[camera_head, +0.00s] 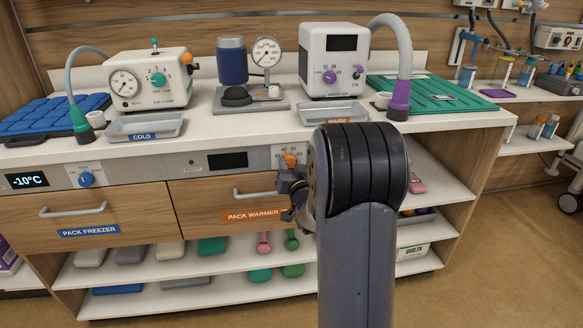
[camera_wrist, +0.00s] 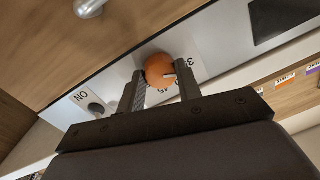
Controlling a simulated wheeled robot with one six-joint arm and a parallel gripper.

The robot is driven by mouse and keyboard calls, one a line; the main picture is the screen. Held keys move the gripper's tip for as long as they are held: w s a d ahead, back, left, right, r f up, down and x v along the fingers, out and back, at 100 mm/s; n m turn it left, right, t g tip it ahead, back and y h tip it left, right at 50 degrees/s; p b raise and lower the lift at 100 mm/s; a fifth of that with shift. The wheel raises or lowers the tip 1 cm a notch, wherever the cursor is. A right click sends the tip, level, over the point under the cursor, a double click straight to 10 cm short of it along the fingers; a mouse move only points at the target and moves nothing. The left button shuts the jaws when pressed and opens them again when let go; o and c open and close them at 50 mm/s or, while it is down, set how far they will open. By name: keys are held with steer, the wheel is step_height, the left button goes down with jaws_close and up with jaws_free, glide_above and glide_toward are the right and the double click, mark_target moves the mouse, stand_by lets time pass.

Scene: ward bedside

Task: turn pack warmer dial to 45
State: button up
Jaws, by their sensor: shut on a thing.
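The orange pack warmer dial (camera_head: 290,159) sits on the grey panel above the drawer labelled PACK WARMER (camera_head: 235,193). In the wrist view the round orange dial (camera_wrist: 159,68) is between the two dark fingers of my gripper (camera_wrist: 162,84), which is shut on it. A small pale pointer shows on the dial's edge. Printed numbers, seemingly 35 and 45, show partly beside it; a finger partly hides them. I cannot tell exactly which mark the pointer meets. The panel display (camera_head: 228,160) is dark. In the head view my arm hides part of the panel.
An ON switch (camera_wrist: 95,107) is on the same panel. The freezer panel with its blue knob (camera_head: 86,179) is to the left. Drawer handles (camera_head: 73,211) stick out below. Several devices and trays stand on the white counter (camera_head: 190,148) above.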

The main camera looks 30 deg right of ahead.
steer(key=m+b, duration=0.2)
steer(key=m, duration=0.1)
steer(key=shift+f+b, duration=0.15)
steer(key=shift+b, duration=0.25)
steer(key=m+b, duration=0.3)
steer(key=m, duration=0.3)
steer(key=m+b, duration=0.2)
steer(key=m, duration=0.2)
steer(key=shift+a+m+h, duration=0.1)
steer(key=shift+m+h, duration=0.3)
steer(key=shift+m+b, duration=0.7)
steer(key=shift+m, duration=1.3)
steer(key=o, duration=1)
